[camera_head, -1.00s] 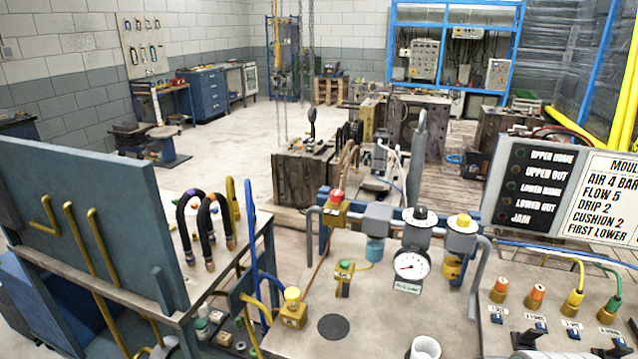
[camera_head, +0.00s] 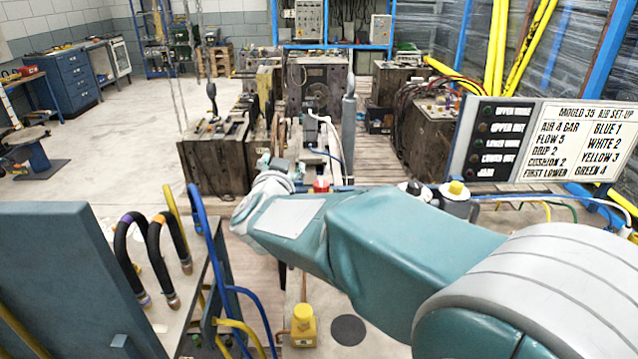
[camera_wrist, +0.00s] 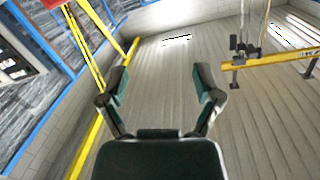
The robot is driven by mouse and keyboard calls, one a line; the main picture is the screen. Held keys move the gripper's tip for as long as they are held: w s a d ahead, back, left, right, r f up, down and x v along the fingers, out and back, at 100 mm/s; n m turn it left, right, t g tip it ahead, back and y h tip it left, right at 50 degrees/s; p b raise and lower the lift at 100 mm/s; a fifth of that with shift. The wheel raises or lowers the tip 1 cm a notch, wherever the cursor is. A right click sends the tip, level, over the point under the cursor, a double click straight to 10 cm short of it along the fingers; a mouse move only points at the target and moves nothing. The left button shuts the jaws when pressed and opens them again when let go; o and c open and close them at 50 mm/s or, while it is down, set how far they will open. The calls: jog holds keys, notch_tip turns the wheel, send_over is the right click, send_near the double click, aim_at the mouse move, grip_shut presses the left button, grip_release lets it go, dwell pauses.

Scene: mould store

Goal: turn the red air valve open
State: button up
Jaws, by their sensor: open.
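The red air valve (camera_head: 321,185) shows in the head view as a small red top, just behind my teal arm. Its yellow body is hidden by the arm. My gripper (camera_head: 278,166) is small and partly hidden at the far end of the arm, left of the red top in the picture. I cannot tell its distance from the valve. In the wrist view my gripper (camera_wrist: 160,78) is open, with two dark fingers spread and nothing between them. The valve is not in the wrist view.
A blue-grey panel (camera_head: 85,270) and black hoses (camera_head: 130,260) stand at the left. A set-up board (camera_head: 548,140) stands at the right. The wrist view shows a yellow overhead beam (camera_wrist: 270,60).

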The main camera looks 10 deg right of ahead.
aim_at(315, 187)
notch_tip(315, 187, down, 8)
jog(key=s+m+g+h, duration=0.2)
jog(key=m+g+h, duration=0.4)
jog(key=h, duration=0.4)
jog(key=shift+n+g, duration=0.3)
jog(key=shift+n, duration=0.2)
jog(key=x, duration=0.9)
jog(key=shift+w+d+r, duration=0.1)
jog(key=shift+w+d, duration=0.05)
jog(key=shift+d, duration=0.2)
